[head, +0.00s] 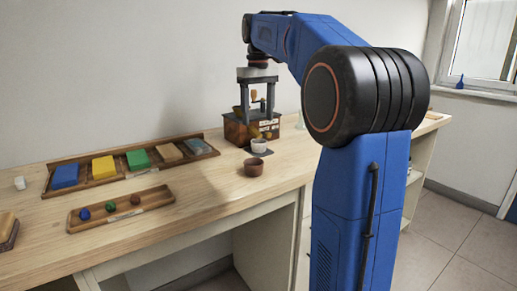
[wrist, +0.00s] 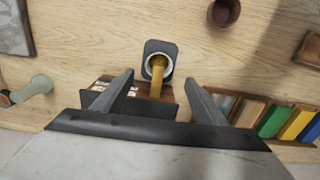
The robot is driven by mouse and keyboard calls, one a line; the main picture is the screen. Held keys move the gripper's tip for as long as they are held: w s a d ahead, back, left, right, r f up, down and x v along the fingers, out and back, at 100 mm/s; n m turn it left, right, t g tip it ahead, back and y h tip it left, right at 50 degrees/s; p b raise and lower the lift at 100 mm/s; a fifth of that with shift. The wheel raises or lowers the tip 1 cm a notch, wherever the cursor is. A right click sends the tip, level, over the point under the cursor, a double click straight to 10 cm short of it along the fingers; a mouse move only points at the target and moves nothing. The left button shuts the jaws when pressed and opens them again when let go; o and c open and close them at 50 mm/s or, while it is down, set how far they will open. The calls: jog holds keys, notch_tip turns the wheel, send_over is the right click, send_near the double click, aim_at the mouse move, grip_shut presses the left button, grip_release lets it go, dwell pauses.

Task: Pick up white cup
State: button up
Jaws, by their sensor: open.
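The white cup (head: 259,146) stands upright on a small dark square mat (head: 268,153), in front of a wooden box-like device (head: 240,130) on the bench. In the wrist view, the cup (wrist: 148,66) shows as a white ring seen from above. A yellow-brown spout-like part (wrist: 156,86) partly covers its opening. My gripper (head: 257,118) is open and empty, pointing down above the device and higher than the cup. In the wrist view, my gripper's fingers (wrist: 159,78) are spread to either side below the cup in the picture, not touching it.
A brown cup (head: 253,167) stands in front of the mat. A wooden tray with coloured blocks (head: 128,172) and a smaller tray with little balls (head: 150,203) lie to the left. A white cube (head: 20,183) sits at the far left. The bench front is mostly clear.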

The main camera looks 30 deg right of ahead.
aim_at(259, 135)
jog(key=shift+d+f, duration=0.1)
jog(key=shift+f, duration=3.9)
jog(key=c, duration=1.1)
